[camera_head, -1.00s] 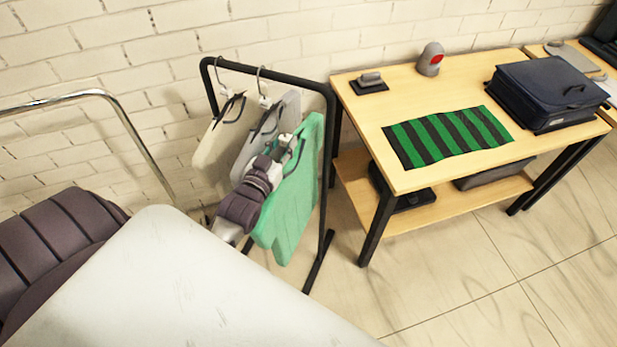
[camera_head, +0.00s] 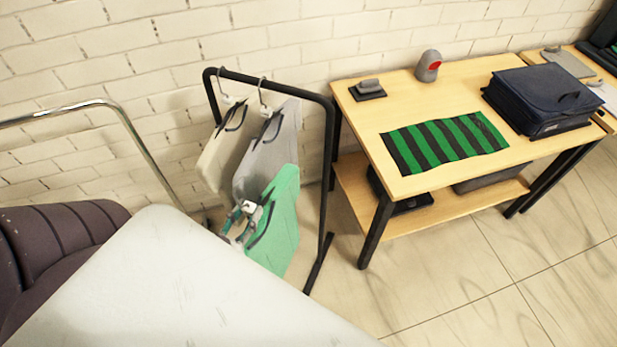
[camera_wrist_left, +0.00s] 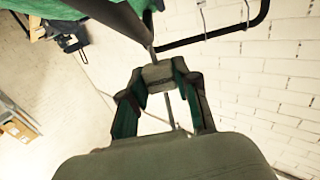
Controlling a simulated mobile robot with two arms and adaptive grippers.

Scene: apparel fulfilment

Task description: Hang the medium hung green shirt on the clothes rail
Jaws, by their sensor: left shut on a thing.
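The green shirt (camera_head: 283,225) is on a hanger in front of the rack in the head view, below the rail and apart from it. My left gripper (camera_head: 247,208) is at the top of its hanger. In the left wrist view the gripper (camera_wrist_left: 158,78) is shut on a grey block of the hanger, and green cloth (camera_wrist_left: 45,8) shows at the upper left. The black clothes rail (camera_head: 280,79) carries a beige garment (camera_head: 222,158) and a grey garment (camera_head: 262,150). The rail also shows in the wrist view (camera_wrist_left: 225,32). The green shirt's hook is hard to make out.
A wooden table (camera_head: 437,87) stands right of the rack, with a striped green cloth (camera_head: 445,143) and a dark blue bag (camera_head: 543,98) on it. A chrome bar (camera_head: 140,148) stands at the left. The floor before the table is clear.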

